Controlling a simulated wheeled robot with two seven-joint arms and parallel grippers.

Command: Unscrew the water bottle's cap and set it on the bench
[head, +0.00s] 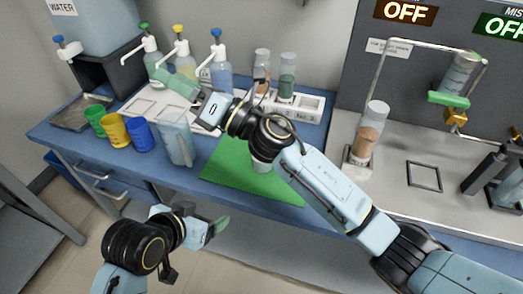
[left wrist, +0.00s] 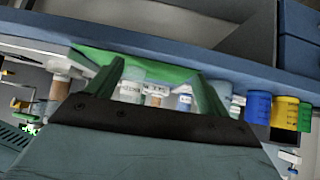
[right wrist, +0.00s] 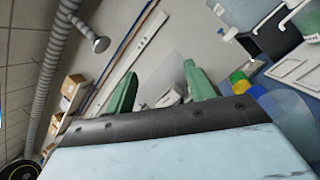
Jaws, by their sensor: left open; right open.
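A pale, cloudy bottle (head: 262,168) stands on the green mat (head: 228,180); I take it for the water bottle. My right arm hides its upper part in the head view, so its cap cannot be made out. A pale bottle, probably the same one, shows between the fingers in the left wrist view (left wrist: 131,92). My left gripper (head: 218,228) is open and empty in front of the bench edge, below and left of the mat. My right gripper (head: 183,88) is open and empty above the bench, left of the bottle, near the pump bottles.
A clear beaker (head: 177,143) stands left of the mat, beside blue (head: 140,136), yellow (head: 114,131) and green (head: 95,120) cups. Pump bottles (head: 221,72) and a white tube rack (head: 308,106) stand behind. A grey machine (head: 440,140) fills the right. The mat's front is bare.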

